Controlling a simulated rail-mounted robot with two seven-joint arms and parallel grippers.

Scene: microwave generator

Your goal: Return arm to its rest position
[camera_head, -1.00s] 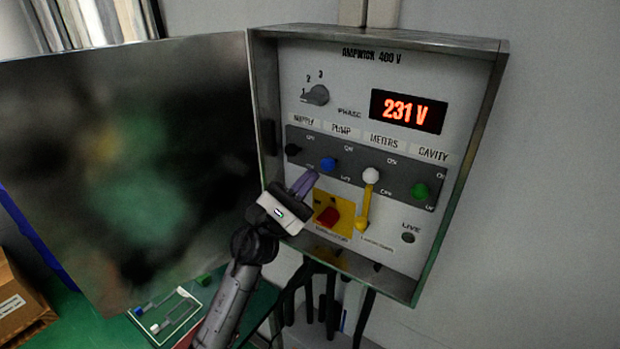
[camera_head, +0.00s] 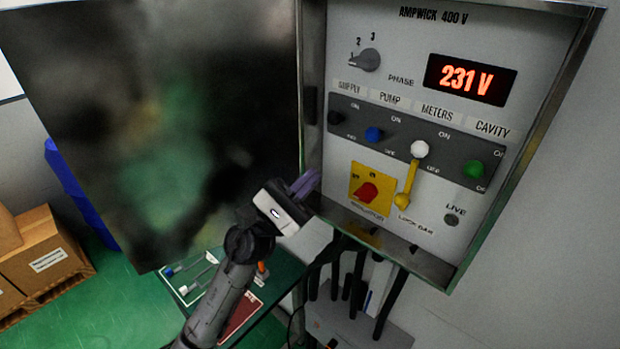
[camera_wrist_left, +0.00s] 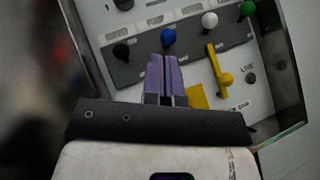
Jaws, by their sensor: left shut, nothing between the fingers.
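My left gripper (camera_head: 306,184) is in front of the lower left edge of the open electrical cabinet. Its purple fingers are shut together with nothing between them, as the left wrist view (camera_wrist_left: 166,75) also shows. The fingers appear apart from the panel (camera_head: 400,60). The panel carries a yellow isolator plate with a red knob (camera_head: 368,192), a yellow lock bar (camera_head: 407,186), and a row of black (camera_head: 335,118), blue (camera_head: 373,134), white (camera_head: 419,149) and green (camera_head: 473,169) knobs. The display (camera_head: 468,79) reads 231 V. My right gripper is not in view.
The open cabinet door (camera_head: 150,130) stands left of my left gripper. Black cables (camera_head: 357,275) hang below the cabinet. Cardboard boxes (camera_head: 45,255) stand at the lower left. A tray with small tools (camera_head: 190,278) and a red card (camera_head: 240,315) lie below my arm.

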